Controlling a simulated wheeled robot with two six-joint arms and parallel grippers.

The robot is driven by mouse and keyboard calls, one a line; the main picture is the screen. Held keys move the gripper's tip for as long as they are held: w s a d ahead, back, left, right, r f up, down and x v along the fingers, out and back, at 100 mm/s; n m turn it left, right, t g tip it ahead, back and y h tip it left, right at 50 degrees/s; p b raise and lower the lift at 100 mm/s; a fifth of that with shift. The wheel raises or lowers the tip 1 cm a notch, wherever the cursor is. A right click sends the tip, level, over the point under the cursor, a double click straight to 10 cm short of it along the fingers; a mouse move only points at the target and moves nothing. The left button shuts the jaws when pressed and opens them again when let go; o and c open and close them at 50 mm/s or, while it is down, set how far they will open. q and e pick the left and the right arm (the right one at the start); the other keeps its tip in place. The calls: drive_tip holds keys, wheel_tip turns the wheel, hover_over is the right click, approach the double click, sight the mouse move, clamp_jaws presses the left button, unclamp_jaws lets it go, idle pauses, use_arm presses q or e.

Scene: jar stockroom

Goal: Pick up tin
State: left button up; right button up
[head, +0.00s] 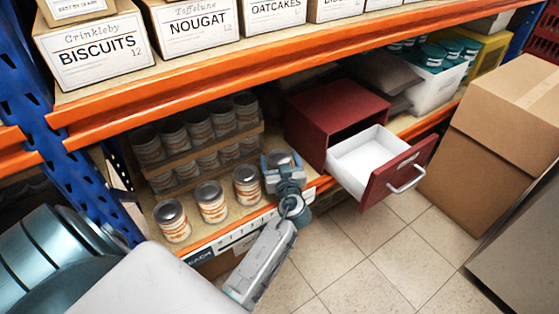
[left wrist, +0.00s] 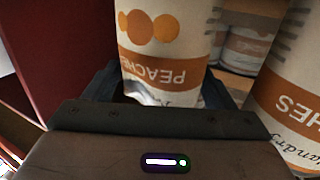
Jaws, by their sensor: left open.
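Several tins with white and orange labels stand on the lower shelf in the head view. Three stand in the front row: a left tin (head: 172,221), a middle tin (head: 211,201) and a right tin (head: 247,185). My left gripper (head: 281,170) is open at a fourth-position tin (head: 280,158) at the row's right end. In the left wrist view this peaches tin (left wrist: 165,50) appears upside down, between the open jaws (left wrist: 160,95); I cannot tell whether they touch it. A neighbouring tin (left wrist: 290,90) is close at the right. My right gripper is not seen.
A dark red cabinet (head: 325,112) with an open white-lined drawer (head: 365,160) stands just right of the gripper. More tins (head: 200,130) are stacked behind. The orange shelf edge (head: 280,68) runs above. A cardboard box (head: 500,140) stands on the floor at right.

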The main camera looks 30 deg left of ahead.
use_arm(q)
drive_tip(key=shift+s+d+r, duration=0.1)
drive_tip(key=shift+d+r, duration=0.05)
drive_tip(key=c, duration=1.1)
drive_tip(key=shift+r, duration=0.15)
